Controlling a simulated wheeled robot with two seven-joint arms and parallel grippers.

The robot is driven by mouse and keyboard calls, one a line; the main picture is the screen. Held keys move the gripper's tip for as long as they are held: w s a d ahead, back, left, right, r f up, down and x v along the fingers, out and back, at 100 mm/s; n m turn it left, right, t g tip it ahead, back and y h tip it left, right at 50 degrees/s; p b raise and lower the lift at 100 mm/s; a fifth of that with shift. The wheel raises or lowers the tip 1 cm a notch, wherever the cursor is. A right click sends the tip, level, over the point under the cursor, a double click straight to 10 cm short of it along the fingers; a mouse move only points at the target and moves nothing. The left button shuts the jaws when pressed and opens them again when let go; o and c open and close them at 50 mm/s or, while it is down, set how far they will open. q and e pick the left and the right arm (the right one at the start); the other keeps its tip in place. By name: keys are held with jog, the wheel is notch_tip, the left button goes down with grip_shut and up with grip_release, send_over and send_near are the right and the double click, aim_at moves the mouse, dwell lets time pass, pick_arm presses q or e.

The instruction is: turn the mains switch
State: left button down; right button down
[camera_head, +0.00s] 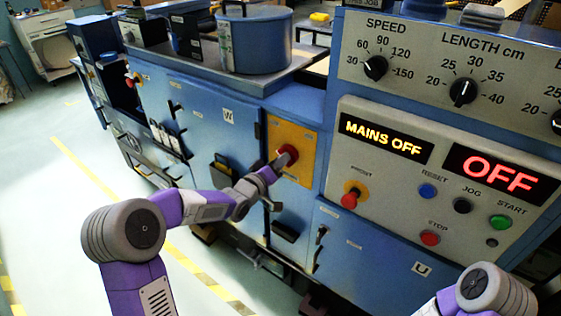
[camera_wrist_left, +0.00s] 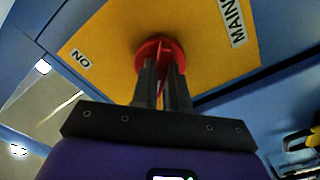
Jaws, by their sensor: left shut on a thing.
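The mains switch is a red rotary knob (camera_head: 291,151) on a yellow plate (camera_head: 305,136) on the blue machine front. In the left wrist view the red knob (camera_wrist_left: 160,47) shows on the yellow plate (camera_wrist_left: 211,50), with "ON" at the left and part of "MAIN" at the right. My left gripper (camera_head: 282,160) is shut on the knob; its two dark fingers (camera_wrist_left: 161,78) cover part of it. A display (camera_head: 382,138) reads "MAINS OFF". My right arm (camera_head: 484,293) shows at the bottom right; its gripper is out of view.
Right of the switch, a control panel carries a red "OFF" display (camera_head: 500,177), a red stop button (camera_head: 429,238), a green start button (camera_head: 500,222) and dials above. A blue drum (camera_head: 256,40) stands on top. The floor at left (camera_head: 60,180) is clear.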

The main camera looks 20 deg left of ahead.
pick_arm(q)
jog(key=c, duration=1.1)
grip_release()
jog(key=shift+c, duration=0.2)
jog(key=p+v, duration=0.1)
jog(key=v, duration=0.6)
jog(key=shift+s, duration=0.3)
jog(key=shift+a, duration=0.1)
jog(key=s+d+f+g+y, duration=0.1)
jog(key=s+d+f+g, duration=0.15)
jog(key=f, duration=0.55)
jog(key=s+d+f+g, duration=0.2)
jog(key=s+f+g, duration=0.1)
jog(key=f, duration=0.5)
jog(key=s+d+f+g+y, duration=0.1)
jog(key=s+d+f+g, duration=0.15)
jog(key=f, duration=0.55)
jog(key=s+d+f+m+g, duration=0.1)
jog(key=s+d+f+g, duration=0.1)
jog(key=s+f+g, duration=0.2)
jog(key=s+d+f+m+g, duration=0.1)
jog(key=s+f+g, duration=0.3)
jog(key=s+f, duration=0.6)
jog(key=s+d, duration=0.1)
jog(key=s, duration=0.6)
jog(key=shift+s+d+m, duration=0.3)
